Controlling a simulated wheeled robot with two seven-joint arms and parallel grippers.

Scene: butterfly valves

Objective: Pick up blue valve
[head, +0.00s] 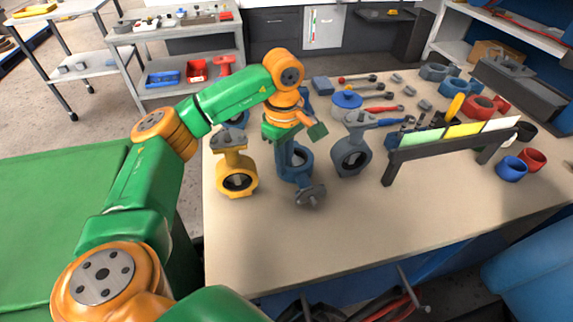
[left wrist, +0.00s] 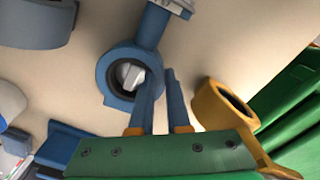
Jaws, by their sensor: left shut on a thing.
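The blue valve (head: 297,161) is in front of my left gripper in the head view, with its grey top fitting (head: 311,195) toward the table's front edge. My left gripper (head: 286,157) reaches down from above and is shut on the valve's ring side. In the left wrist view the blue valve (left wrist: 104,80) shows as a ring with a pale disc inside and a stem pointing up the picture. The two fingers (left wrist: 161,80) of the left gripper are close together at the ring's right edge. I cannot tell whether the valve touches the table. My right gripper is not in view.
A yellow valve (head: 236,180) stands close to the left, and a grey valve (head: 352,153) close to the right. A black rack with coloured panels (head: 450,135) stands further right. Tools and a blue handwheel (head: 347,99) lie behind. The table's front is clear.

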